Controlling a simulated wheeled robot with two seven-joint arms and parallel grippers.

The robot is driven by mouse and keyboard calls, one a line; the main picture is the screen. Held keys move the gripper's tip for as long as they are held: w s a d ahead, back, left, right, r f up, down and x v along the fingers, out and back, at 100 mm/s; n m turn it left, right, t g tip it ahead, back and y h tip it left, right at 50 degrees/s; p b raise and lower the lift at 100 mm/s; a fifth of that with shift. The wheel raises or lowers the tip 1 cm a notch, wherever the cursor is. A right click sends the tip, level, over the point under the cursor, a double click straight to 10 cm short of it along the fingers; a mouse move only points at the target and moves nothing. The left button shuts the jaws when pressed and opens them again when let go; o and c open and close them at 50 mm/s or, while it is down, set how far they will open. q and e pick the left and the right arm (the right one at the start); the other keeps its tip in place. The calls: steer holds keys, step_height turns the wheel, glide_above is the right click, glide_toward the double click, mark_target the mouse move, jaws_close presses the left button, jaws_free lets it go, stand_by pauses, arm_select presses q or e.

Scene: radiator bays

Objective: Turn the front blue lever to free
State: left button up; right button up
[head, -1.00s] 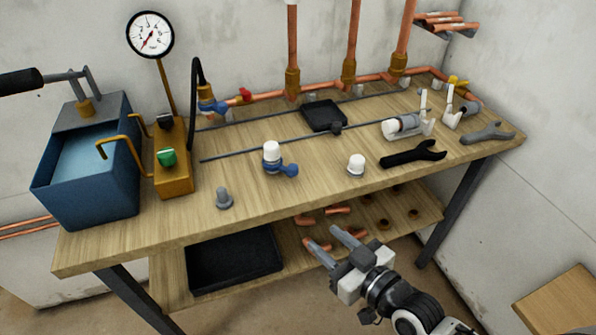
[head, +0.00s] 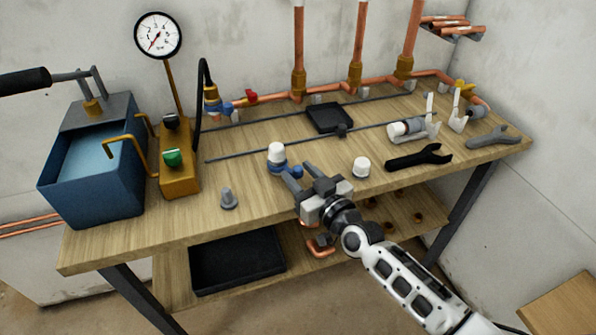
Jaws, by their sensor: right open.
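The front valve (head: 277,152) stands upright on the workbench, with a white cap above a blue body. Its blue lever (head: 295,171) points right and slightly toward the bench's front edge. My right gripper (head: 297,173) is open, reaching in over the front edge with its two fingers at the lever. The lever's end shows in the gap between the fingertips, and the near finger partly hides it. I cannot tell whether the fingers touch it. A second blue lever (head: 222,108) is at the back, by the brass fitting under the black hose. My left gripper is not in view.
A blue tank (head: 90,190) with a pump handle and a gauge (head: 158,36) stand left. A grey plug (head: 228,198) and a white cap (head: 361,167) flank the gripper. A black wrench (head: 420,158) lies to the right. A black tray (head: 238,262) is on the lower shelf.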

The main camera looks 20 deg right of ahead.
steer(key=shift+w+a, duration=0.2)
steer(key=shift+w, duration=0.45)
jaws_close()
